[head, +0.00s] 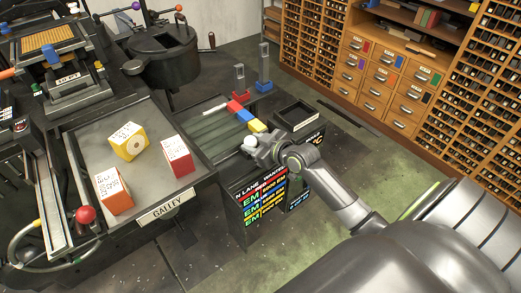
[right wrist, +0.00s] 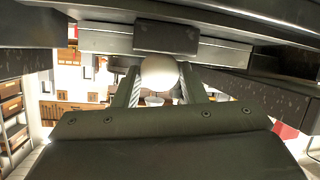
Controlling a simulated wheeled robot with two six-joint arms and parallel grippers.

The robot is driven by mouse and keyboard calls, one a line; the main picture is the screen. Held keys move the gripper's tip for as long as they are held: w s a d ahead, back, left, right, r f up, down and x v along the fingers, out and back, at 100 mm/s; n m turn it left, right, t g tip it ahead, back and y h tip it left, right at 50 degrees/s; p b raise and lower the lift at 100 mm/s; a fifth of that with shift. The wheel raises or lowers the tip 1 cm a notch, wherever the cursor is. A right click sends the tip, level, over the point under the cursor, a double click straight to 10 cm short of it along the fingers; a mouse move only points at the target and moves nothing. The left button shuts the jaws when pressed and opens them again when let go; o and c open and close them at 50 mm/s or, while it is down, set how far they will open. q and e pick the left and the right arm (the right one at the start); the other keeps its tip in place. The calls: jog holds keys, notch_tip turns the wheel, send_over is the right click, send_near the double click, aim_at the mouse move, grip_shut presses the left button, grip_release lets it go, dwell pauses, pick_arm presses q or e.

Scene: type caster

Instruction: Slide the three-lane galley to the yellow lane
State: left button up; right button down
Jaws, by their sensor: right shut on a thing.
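The three-lane galley (head: 212,136) is a dark grey tray with long lanes, set in a dark bench at the centre of the head view. Red, blue and yellow blocks (head: 241,115) sit in a row along its right side. A white ball knob (head: 249,142) is at its near right corner. My right gripper (head: 256,144) is at that knob. In the right wrist view the knob (right wrist: 159,73) sits between the two fingers (right wrist: 160,88), which are shut on it. The yellow block is just beyond the gripper. My left gripper is not in view.
A sign (head: 265,197) with coloured rows is on the bench front. A GALLEY table (head: 85,150) at left holds yellow, red and orange blocks.

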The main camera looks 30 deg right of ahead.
aim_at(235, 129)
jog(key=w+b, duration=0.1)
jog(key=w, duration=0.2)
jog(key=w+b, duration=0.1)
jog(key=w, duration=0.2)
jog(key=w+b, duration=0.1)
jog(key=w, duration=0.3)
jog(key=shift+a, duration=0.4)
jog(key=shift+w, duration=0.2)
jog(key=shift+r, duration=0.15)
jog(key=c, duration=1.3)
grip_release()
jog(key=shift+c, duration=0.2)
jog(key=shift+o, duration=0.8)
jog(key=shift+w, duration=0.15)
jog(key=v, duration=1.7)
jog(key=shift+p, duration=0.35)
